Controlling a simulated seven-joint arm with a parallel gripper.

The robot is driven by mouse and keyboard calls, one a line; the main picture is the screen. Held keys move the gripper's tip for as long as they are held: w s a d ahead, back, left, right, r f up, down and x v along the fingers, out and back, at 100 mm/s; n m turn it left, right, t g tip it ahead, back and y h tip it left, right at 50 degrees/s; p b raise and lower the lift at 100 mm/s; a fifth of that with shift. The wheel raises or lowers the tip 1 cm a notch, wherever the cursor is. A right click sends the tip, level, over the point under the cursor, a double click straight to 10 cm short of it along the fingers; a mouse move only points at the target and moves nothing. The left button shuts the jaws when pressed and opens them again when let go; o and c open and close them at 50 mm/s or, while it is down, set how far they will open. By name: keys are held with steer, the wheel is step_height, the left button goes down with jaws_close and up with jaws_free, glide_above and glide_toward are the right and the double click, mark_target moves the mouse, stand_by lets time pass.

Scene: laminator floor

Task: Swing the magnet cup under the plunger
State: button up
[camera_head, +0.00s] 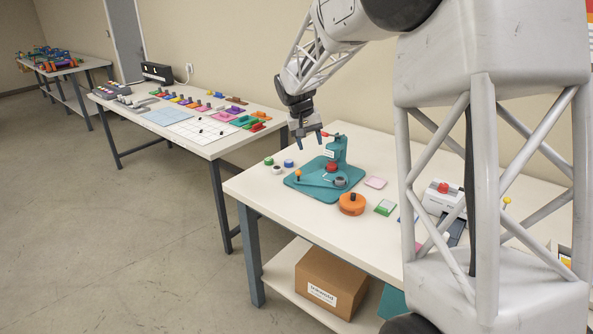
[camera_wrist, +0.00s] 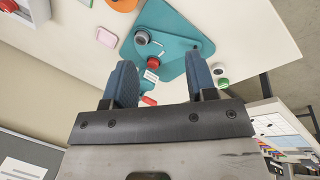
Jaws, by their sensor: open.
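The teal press (camera_head: 338,150) stands on the near table, with an upright and a red-tipped lever (camera_head: 324,134) at its top. On its flat base a swing arm carries an orange knob (camera_head: 298,174) at its left end. A grey cup (camera_head: 340,182) sits at the front right of the base, and a red cup (camera_head: 331,167) sits close to the upright. I cannot tell which is the magnet cup. The grey cup also shows in the wrist view (camera_wrist: 141,37). My gripper (camera_head: 309,140) is open and empty, above the press; its fingers (camera_wrist: 160,62) partly hide the press.
An orange round container (camera_head: 351,204) stands in front of the press. A white device (camera_head: 442,197) stands farther right. A cardboard box (camera_head: 330,283) is below.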

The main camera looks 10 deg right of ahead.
steer(key=w+a+f, duration=0.2)
steer(key=w+f, duration=0.5)
steer(key=w, duration=0.1)
steer(key=w+a+f+h, duration=0.1)
steer(key=w+a+f, duration=0.1)
steer(key=w+f, duration=0.4)
steer(key=w, duration=0.3)
steer(key=shift+w+a+f+g, duration=0.15)
steer(key=shift+a+f+g, duration=0.1)
steer(key=shift+f+g, duration=0.1)
steer(key=shift+f, duration=0.1)
steer(key=shift+x, duration=3.8)
steer(key=shift+d, duration=0.1)
jaws_close()
